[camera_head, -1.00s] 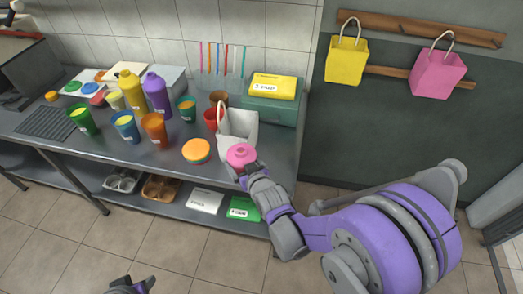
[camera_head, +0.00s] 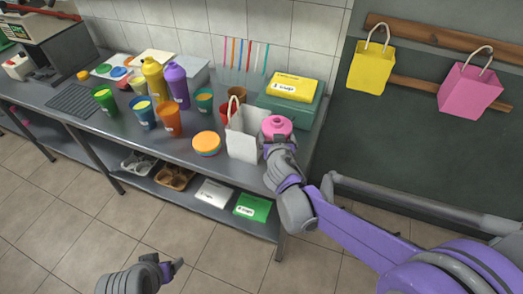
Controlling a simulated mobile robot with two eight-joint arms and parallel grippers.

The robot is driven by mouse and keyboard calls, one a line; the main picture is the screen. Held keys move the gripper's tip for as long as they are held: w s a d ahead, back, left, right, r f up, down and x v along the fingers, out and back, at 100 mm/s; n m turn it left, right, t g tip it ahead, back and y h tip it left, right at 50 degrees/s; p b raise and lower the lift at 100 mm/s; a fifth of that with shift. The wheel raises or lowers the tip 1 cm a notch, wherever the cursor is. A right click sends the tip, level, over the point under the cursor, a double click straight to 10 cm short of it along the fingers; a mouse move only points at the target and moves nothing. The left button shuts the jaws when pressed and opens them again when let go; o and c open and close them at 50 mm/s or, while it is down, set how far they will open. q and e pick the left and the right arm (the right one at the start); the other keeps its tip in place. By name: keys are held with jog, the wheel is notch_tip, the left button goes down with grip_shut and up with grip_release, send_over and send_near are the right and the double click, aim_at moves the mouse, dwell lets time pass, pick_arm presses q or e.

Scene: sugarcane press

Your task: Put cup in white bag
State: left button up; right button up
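A pink cup with a lid (camera_head: 277,126) is in my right gripper (camera_head: 279,143), just right of the white bag. The gripper's fingers are mostly hidden below and behind the cup, but appear shut on it. The white bag (camera_head: 243,143) stands upright on the steel counter near its right front edge, with its handle raised at the left. Whether the cup touches the bag I cannot tell. My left gripper (camera_head: 176,266) is low at the bottom of the view, away from the counter and empty; its fingers look apart.
On the steel counter (camera_head: 60,98), orange lids (camera_head: 207,142) lie left of the bag, a red cup (camera_head: 225,112) behind it, and a green box (camera_head: 292,107) behind right. Several coloured cups and bottles stand farther left. Yellow (camera_head: 370,69) and pink (camera_head: 470,90) bags hang on the wall.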

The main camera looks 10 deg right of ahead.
notch_tip(320, 180, down, 8)
jog(key=shift+f+b, duration=0.15)
jog(key=shift+b, duration=0.5)
jog(key=o, duration=1.4)
jog(key=shift+f, duration=0.15)
jog(key=shift+o, duration=0.3)
